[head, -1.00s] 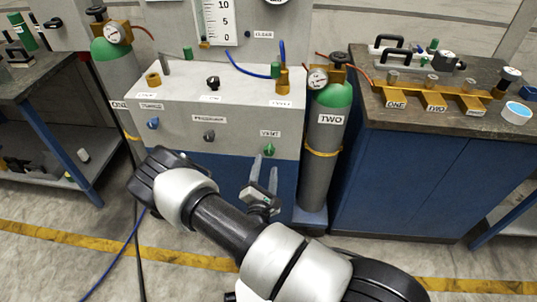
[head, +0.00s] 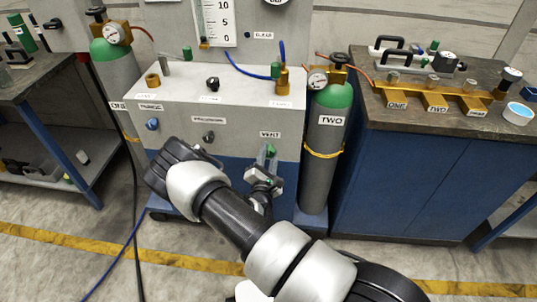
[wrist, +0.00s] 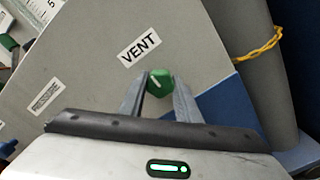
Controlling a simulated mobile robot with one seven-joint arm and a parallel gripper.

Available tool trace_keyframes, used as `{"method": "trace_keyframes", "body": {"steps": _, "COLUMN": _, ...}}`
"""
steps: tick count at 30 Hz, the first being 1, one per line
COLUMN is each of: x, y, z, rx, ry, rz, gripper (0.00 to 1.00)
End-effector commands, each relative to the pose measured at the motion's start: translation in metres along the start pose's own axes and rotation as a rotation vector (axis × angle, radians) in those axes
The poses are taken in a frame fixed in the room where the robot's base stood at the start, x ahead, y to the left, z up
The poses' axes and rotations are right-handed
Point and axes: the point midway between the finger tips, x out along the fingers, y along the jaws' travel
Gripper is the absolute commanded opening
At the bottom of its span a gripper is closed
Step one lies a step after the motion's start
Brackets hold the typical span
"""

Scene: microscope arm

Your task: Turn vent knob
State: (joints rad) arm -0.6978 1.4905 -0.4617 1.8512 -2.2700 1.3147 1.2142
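The green vent knob (head: 270,150) is on the front panel of the grey cabinet, just below the VENT label (head: 270,134). In the wrist view the round green knob (wrist: 159,82) has a pale pointer line and sits between the tips of my two fingers. My gripper (head: 267,160) is open, with a finger on either side of the knob. It also shows in the wrist view (wrist: 158,88). I cannot tell whether the fingers touch the knob.
A blue knob (head: 152,124) and a dark knob (head: 208,136) sit left on the same panel. A green-topped cylinder marked TWO (head: 325,150) stands close on the right, with a yellow strap. A workbench (head: 400,170) is further right.

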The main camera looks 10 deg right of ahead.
Motion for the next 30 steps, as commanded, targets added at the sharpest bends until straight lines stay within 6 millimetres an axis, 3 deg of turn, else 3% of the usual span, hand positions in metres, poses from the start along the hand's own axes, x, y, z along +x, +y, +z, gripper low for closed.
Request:
{"method": "trace_keyframes", "body": {"steps": 14, "x": -0.0009, "y": 0.0005, "z": 0.0001, "rx": -0.089, "ry": 0.002, "rz": 0.001, "gripper": 0.08}}
{"method": "trace_keyframes", "body": {"steps": 30, "x": -0.0012, "y": -0.0001, "z": 0.0002, "rx": -0.557, "ry": 0.003, "rz": 0.001, "gripper": 0.08}}
